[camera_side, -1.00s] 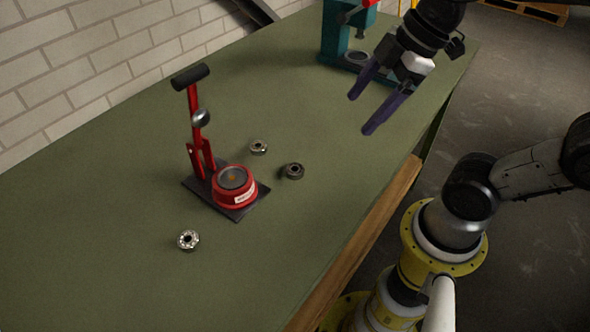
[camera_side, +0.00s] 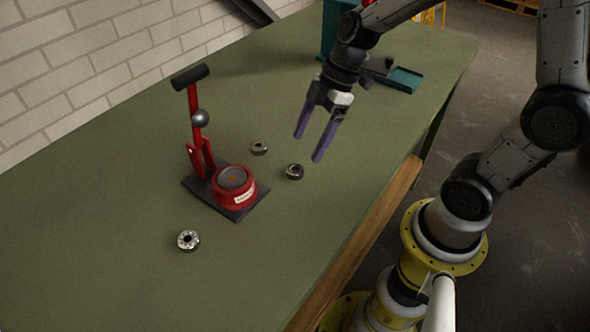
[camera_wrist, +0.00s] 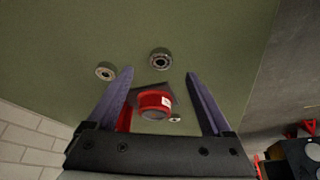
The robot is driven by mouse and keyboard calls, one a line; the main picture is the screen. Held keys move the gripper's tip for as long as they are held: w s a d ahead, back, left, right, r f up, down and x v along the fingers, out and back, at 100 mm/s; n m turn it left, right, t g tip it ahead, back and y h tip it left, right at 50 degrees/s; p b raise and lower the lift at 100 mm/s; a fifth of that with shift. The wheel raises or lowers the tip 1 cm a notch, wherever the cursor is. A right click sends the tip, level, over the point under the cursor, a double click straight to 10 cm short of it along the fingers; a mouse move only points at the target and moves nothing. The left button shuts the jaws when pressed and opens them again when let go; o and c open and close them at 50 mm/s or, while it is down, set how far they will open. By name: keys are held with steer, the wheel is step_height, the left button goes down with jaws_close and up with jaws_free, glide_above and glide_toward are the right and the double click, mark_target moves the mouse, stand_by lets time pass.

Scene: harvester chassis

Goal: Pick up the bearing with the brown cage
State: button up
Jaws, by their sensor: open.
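Three small ring bearings lie on the green bench. One bearing (camera_side: 294,171) lies nearest my gripper and looks darker; it also appears in the wrist view (camera_wrist: 160,59). A second bearing (camera_side: 259,148) lies closer to the wall and shows at left in the wrist view (camera_wrist: 105,71). A third bearing (camera_side: 188,240) lies beyond the red press, small in the wrist view (camera_wrist: 175,120). Their cage colours are too small to tell surely. My gripper (camera_side: 308,148) is open and empty, its purple fingers above the bench near the first bearing. In the wrist view its fingertips (camera_wrist: 159,73) flank that bearing.
A red hand press (camera_side: 233,187) with a tall lever (camera_side: 194,110) stands on a dark plate left of the two closer bearings. A teal tool (camera_side: 403,80) stands at the back, partly behind my arm. The bench's wooden edge (camera_side: 372,240) is at right.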

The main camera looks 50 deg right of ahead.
mark_target(296, 168)
steer(key=shift+x, duration=3.1)
steer(key=shift+a, duration=0.1)
jaws_close()
